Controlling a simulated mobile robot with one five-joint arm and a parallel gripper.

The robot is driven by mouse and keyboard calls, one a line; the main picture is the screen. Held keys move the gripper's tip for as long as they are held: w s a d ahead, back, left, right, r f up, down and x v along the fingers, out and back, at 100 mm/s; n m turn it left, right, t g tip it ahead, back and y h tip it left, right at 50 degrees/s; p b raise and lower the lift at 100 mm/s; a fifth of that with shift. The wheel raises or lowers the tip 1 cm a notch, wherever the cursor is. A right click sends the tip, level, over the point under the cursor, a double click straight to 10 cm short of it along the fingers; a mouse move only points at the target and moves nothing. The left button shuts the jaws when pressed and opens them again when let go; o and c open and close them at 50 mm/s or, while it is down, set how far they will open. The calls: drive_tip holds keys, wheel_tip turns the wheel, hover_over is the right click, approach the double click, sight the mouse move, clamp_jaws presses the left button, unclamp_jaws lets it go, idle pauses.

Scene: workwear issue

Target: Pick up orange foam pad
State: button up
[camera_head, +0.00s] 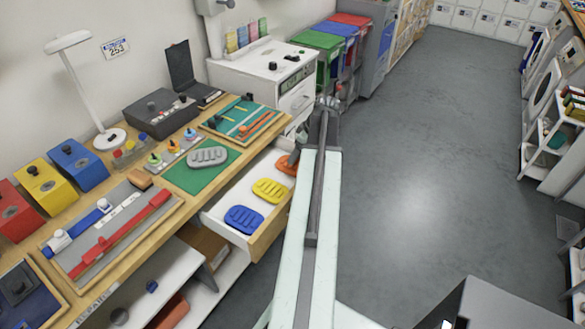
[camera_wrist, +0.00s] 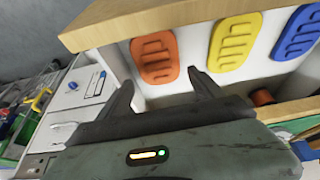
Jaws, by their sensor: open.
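The orange foam pad (camera_wrist: 155,57) lies flat in an open white drawer, with slots across its face. In the head view the orange pad (camera_head: 287,164) is partly hidden behind my arm. My gripper (camera_wrist: 160,88) is open and empty, its two dark fingers pointing toward the drawer. The orange pad lies ahead of the gap between the fingers, apart from them. In the head view the gripper end (camera_head: 328,103) is small and its fingers are hard to make out.
A yellow pad (camera_head: 271,190) and a blue pad (camera_head: 243,219) lie in the same drawer. A grey pad (camera_head: 207,156) lies on a green mat on the bench.

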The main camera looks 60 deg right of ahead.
drive_tip(key=b+x, duration=0.6)
drive_tip(key=x, duration=0.1)
drive_tip(key=shift+s+d+f, duration=0.1)
drive_tip(key=shift+d+f, duration=0.1)
drive_tip(key=shift+f, duration=0.15)
drive_tip(key=shift+r, duration=0.2)
drive_tip(key=c, duration=1)
